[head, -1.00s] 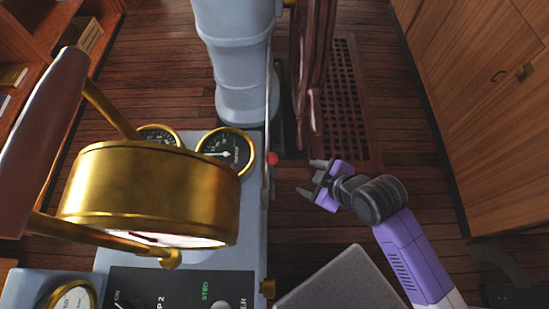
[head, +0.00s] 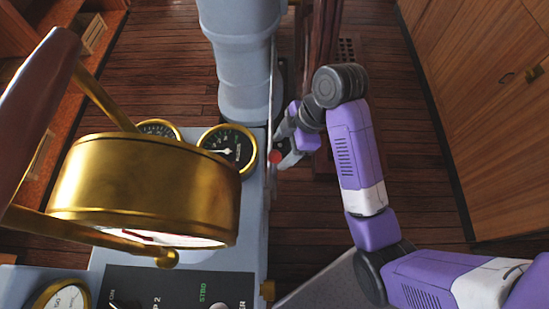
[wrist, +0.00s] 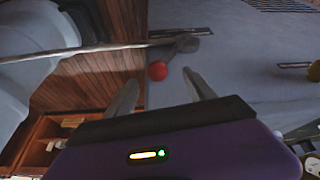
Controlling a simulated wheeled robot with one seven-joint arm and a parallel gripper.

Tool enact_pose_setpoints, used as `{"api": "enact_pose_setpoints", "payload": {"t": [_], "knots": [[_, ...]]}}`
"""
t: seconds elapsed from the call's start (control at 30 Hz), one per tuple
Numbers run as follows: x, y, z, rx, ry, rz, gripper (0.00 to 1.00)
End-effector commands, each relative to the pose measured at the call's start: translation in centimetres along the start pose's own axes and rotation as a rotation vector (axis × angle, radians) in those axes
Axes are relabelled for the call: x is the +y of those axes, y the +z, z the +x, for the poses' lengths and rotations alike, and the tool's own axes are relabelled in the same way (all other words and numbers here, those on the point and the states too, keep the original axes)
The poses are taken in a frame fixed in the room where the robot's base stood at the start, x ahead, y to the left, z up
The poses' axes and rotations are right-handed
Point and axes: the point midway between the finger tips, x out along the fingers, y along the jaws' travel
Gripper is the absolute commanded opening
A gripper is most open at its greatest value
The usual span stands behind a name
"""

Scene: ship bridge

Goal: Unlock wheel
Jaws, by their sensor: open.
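A small red knob (head: 275,157) sits at the right side of the grey console, beside the round gauges. It also shows in the wrist view (wrist: 158,71), at the end of a thin lever (wrist: 172,54) next to the console's side panel. My gripper (head: 284,150) is open at the knob. In the wrist view its two fingers (wrist: 160,88) are spread, with the knob just ahead of the gap between them; I cannot tell whether they touch it. The wooden ship's wheel (head: 325,30) stands upright behind my arm, which hides part of it.
The grey console (head: 258,200) carries a large brass instrument (head: 140,190) and a gauge (head: 228,150). A grey pillar (head: 238,60) stands behind the knob. Wooden cabinets (head: 490,110) line the right, with open floor between.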

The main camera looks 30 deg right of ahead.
Motion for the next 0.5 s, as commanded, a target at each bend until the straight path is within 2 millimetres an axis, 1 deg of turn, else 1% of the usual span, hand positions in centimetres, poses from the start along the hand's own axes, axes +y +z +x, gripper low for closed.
{"api": "enact_pose_setpoints", "payload": {"t": [0.03,0.07,0.2,0.33,0.5], "knots": [[-0.1,0.2,1.3,0.0,-0.001,0.0,0.64],[-0.1,0.1,1.4,-0.001,-0.005,0.001,0.64],[-0.1,0.1,3.5,-0.002,-0.003,0.001,0.64],[-0.1,0.1,4.9,-0.001,-0.001,0.002,0.64],[0.0,0.0,5.6,-0.001,0.001,0.002,0.64]]}}
